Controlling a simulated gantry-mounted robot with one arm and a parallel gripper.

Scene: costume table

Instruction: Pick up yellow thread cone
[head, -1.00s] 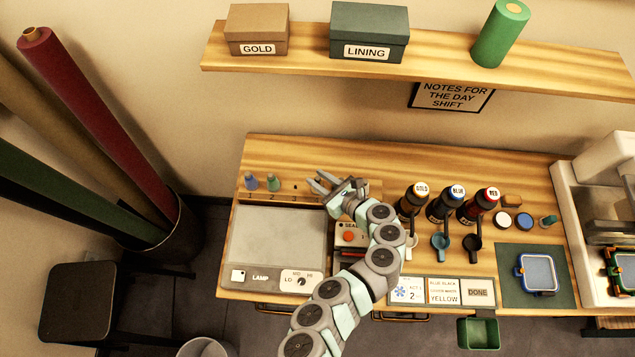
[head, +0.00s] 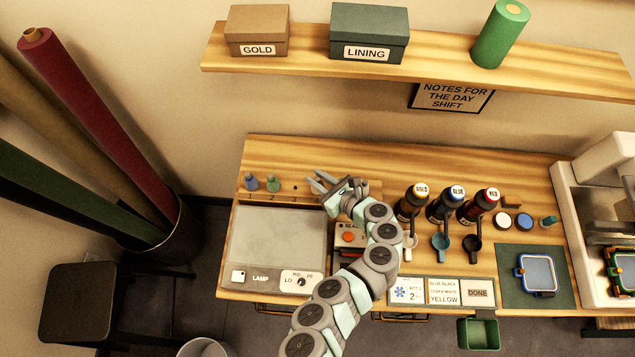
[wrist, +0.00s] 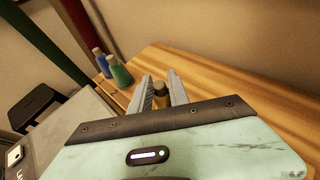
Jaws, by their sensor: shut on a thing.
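The yellow thread cone (wrist: 161,98) stands between the two fingers of my gripper (wrist: 160,78) in the wrist view. My gripper is shut on it. Only its upper part shows there; my gripper's body hides the rest. In the head view my gripper (head: 316,182) is low over the back left part of the wooden table (head: 330,152), right of the row of thread cones. I cannot make out the yellow cone in the head view.
A blue cone (head: 251,183) and a green cone (head: 273,183) stand to the left. The light pad (head: 275,240) lies in front. Labelled bottles (head: 446,206) stand to the right. A shelf (head: 440,78) hangs above. Bare wood lies behind my gripper.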

